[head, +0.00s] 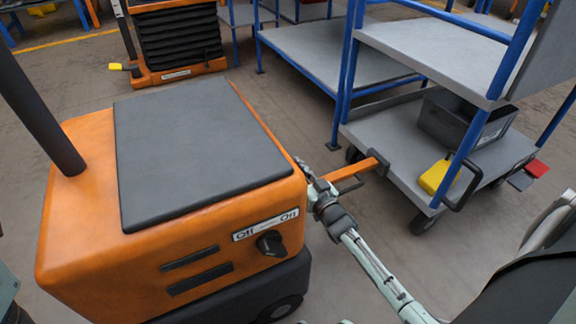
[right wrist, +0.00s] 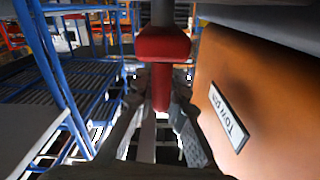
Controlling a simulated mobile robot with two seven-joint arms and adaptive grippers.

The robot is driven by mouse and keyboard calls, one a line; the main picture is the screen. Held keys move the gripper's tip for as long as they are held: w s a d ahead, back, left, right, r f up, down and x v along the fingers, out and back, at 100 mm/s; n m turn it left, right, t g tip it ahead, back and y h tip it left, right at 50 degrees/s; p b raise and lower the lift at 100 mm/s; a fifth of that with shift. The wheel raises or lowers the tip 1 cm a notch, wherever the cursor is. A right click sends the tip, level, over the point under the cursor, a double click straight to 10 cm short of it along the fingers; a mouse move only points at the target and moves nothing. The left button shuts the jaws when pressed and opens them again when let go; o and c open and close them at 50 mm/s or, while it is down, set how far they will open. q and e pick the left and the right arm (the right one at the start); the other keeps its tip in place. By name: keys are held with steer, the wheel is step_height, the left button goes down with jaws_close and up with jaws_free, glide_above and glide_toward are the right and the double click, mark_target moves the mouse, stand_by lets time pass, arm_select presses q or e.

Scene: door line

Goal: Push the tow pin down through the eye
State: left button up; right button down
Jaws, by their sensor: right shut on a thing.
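The orange tug (head: 85,235) with a black lid fills the left of the head view. My right gripper (head: 316,188) is at the tug's right side, by the orange bar (head: 352,176) that runs towards the grey cart. In the right wrist view, the red tow pin (right wrist: 162,47) has a wide head and a narrower red part below. My right gripper (right wrist: 155,130) is shut on it, one finger on each side. The eye and the pin's lower end are hidden. My left gripper is not in view.
The grey cart deck (head: 385,135) with blue posts stands to the right and carries a dark bin (head: 455,118). A yellow part (head: 434,178) and a red pedal (head: 537,168) are at its edge. An Off/On switch (head: 270,243) is on the tug. Floor below the cart is clear.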

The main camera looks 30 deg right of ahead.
steer(key=shift+a+f, duration=0.3)
steer(key=shift+f, duration=0.65)
steer(key=shift+d+f, duration=0.1)
steer(key=shift+f, duration=0.05)
steer(key=c, duration=1.6)
jaws_free()
steer(key=shift+d, duration=0.1)
steer(key=shift+s, duration=0.3)
steer(key=s, duration=1.1)
steer(key=shift+s+a, duration=0.15)
steer(key=shift+a, duration=0.25)
